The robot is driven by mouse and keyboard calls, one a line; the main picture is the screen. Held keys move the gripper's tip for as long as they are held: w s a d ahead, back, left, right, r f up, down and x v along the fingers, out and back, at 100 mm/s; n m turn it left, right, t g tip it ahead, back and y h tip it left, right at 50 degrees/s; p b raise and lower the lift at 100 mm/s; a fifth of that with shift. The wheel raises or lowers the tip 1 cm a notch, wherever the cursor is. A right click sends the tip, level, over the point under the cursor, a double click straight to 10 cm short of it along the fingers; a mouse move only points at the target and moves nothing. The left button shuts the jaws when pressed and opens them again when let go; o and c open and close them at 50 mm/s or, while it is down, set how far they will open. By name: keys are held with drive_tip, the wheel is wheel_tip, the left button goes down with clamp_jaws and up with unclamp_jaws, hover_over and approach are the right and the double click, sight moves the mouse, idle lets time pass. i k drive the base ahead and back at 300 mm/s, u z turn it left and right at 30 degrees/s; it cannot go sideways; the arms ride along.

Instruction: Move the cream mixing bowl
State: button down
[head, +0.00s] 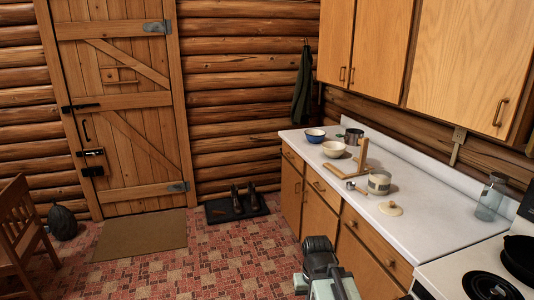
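The cream mixing bowl (333,150) stands upright on the white countertop (430,211), toward its far end. Part of my arm shows at the bottom centre, in front of the lower cabinets and well short of the bowl. I cannot make out my gripper's fingers, and nothing touches the bowl.
A metal pot (353,137) stands behind the bowl. A stove with a black pan (522,255) is at right. Floor left of the cabinets is open, with a boot tray (218,212) beyond.

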sight(333, 151)
drive_tip(key=u, duration=0.15)
drive_tip(key=i, duration=2.1)
drive_tip(key=u, duration=0.45)
drive_tip(key=i, duration=2.5)
drive_tip(key=u, duration=0.25)
